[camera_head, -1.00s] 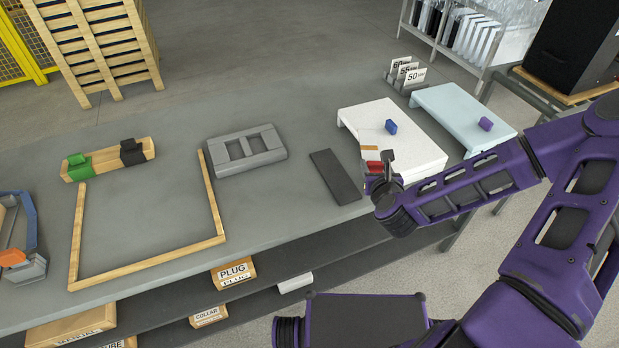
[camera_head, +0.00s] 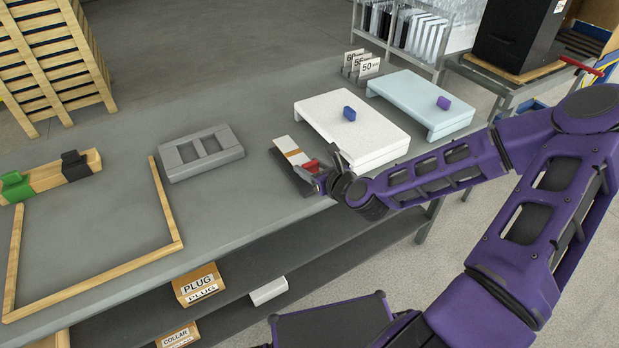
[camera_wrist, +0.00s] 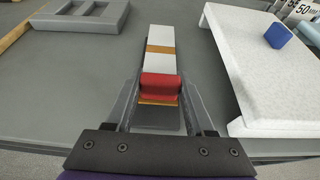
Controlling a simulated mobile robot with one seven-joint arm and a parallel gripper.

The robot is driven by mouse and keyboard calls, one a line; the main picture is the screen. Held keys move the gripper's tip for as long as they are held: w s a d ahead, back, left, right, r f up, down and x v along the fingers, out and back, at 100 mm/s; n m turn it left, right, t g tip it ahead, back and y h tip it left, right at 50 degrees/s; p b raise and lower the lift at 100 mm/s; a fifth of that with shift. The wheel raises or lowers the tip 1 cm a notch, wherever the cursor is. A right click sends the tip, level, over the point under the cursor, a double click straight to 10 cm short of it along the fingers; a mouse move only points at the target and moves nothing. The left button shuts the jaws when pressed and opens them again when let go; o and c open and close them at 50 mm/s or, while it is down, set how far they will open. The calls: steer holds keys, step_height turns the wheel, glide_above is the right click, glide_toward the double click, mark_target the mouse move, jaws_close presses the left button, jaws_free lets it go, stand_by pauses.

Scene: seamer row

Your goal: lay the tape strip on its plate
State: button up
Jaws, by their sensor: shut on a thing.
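The tape strip is a long white strip with orange-brown bands and a red grip block near its close end. It shows in the head view (camera_head: 289,148) and the wrist view (camera_wrist: 160,40). My gripper (camera_head: 316,171) is shut on the red block, one finger on each side, as the wrist view shows (camera_wrist: 160,87). The dark grey plate (camera_head: 308,188) lies on the bench under the strip, mostly hidden by it. The strip runs roughly along the plate. I cannot tell whether they touch.
A white stand (camera_head: 352,130) with a blue block (camera_head: 349,113) stands close to the right. A pale blue stand (camera_head: 420,102) is beyond it. A grey two-slot frame (camera_head: 200,155) lies to the left, with bare bench between.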

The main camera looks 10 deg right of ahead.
steer(key=shift+f+b, duration=0.35)
steer(key=shift+f, duration=1.15)
steer(key=shift+f, duration=0.1)
steer(key=shift+f, duration=0.15)
steer(key=o, duration=1.3)
steer(key=shift+r, duration=0.2)
